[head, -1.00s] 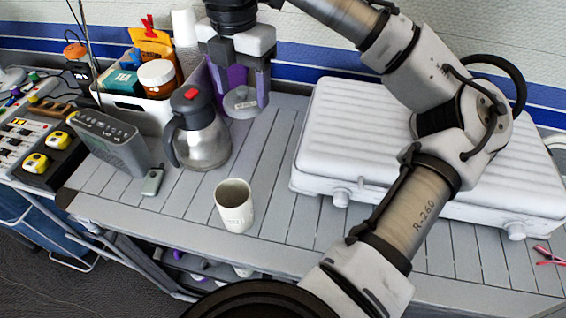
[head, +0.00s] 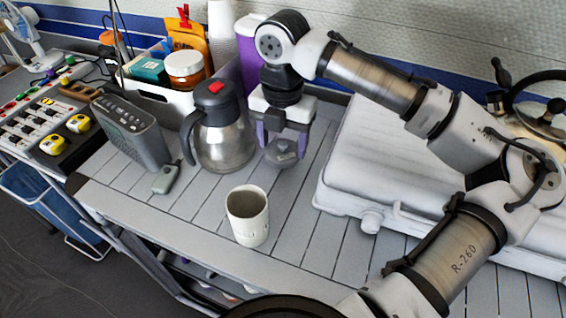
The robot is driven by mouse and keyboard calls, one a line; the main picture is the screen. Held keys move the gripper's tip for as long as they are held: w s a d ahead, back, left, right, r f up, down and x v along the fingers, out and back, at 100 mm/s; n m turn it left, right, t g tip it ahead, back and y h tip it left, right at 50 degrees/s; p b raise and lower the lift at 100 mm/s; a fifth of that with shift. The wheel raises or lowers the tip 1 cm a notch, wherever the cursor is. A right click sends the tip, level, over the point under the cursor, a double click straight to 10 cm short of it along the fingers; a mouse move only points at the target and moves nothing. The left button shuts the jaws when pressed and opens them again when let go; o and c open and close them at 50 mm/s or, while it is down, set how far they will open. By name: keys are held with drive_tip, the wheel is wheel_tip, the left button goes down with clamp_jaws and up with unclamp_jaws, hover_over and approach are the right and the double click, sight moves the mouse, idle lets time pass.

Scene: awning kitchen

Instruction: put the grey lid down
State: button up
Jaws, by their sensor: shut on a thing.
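The grey lid (head: 283,154) is a small round disc with a raised knob on top. My gripper (head: 283,143) points down and is shut on the lid, with one purple-grey finger at each side. The lid hangs level over the slatted counter (head: 300,200), just right of the steel jug. I cannot tell whether its underside touches the slats. A tall purple canister (head: 248,45) stands behind, partly hidden by my gripper and arm.
A steel jug (head: 222,135) with a black handle stands close left of the lid. A cream cup (head: 247,215) stands in front. A white ribbed case (head: 385,160) lies to the right. A grey radio (head: 133,130) and a white bin (head: 165,103) are at left. Slats between cup and case are clear.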

sight(283, 174)
drive_tip(key=shift+f, duration=3.45)
drive_tip(key=shift+f, duration=0.15)
drive_tip(key=o, duration=1)
wheel_tip(283, 174, up, 12)
drive_tip(key=shift+r, duration=0.2)
